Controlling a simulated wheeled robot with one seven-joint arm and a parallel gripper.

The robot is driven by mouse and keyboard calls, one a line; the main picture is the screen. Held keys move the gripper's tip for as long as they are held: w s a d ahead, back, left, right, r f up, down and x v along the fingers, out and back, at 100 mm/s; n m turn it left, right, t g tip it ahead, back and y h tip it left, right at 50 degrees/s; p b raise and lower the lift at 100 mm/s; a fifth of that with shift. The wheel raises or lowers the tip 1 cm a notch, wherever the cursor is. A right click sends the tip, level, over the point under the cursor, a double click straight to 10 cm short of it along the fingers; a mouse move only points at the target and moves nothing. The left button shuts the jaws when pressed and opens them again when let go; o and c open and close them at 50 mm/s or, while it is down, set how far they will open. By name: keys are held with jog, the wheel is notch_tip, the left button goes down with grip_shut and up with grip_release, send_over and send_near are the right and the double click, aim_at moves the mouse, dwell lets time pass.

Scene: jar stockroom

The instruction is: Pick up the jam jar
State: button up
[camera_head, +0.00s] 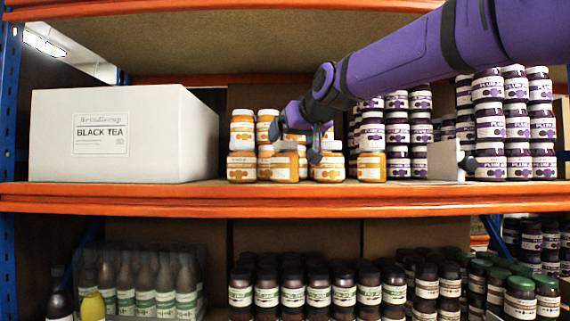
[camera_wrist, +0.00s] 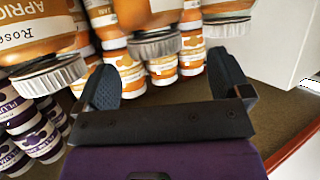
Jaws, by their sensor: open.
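Several jam jars with orange contents and white lids stand on the middle shelf; a front one (camera_head: 371,167) is right of my gripper (camera_head: 296,142) in the head view. The gripper is open in front of the orange group and partly hides it. In the wrist view, where jars appear upside down, an apricot jar (camera_wrist: 118,14) with a silver lid is just beyond the open fingers (camera_wrist: 165,78). Another apricot jar (camera_wrist: 35,30) is at the left. I see nothing held. I cannot tell which jar the task means.
A white Black Tea box (camera_head: 120,135) stands left of the orange jars. Stacked plum jars (camera_head: 490,125) stand to the right, near a pale upright panel (camera_head: 444,160). The orange shelf edge (camera_head: 200,200) runs below, and another shelf (camera_head: 230,10) is overhead.

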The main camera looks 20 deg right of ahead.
aim_at(285, 144)
jog(key=shift+d+x, duration=0.15)
jog(key=shift+x, duration=1.3)
jog(key=shift+d+x, duration=0.15)
jog(key=shift+x, duration=1.3)
jog(key=shift+w+r, duration=0.1)
jog(key=shift+r, duration=0.1)
jog(key=c, duration=1.6)
jog(key=shift+o, duration=0.2)
jog(key=shift+r, duration=0.55)
notch_tip(285, 144, up, 3)
jog(key=shift+f, duration=0.15)
jog(key=s+r, duration=0.1)
jog(key=s, duration=1.5)
jog(key=shift+r, duration=0.2)
jog(key=shift+s, duration=0.1)
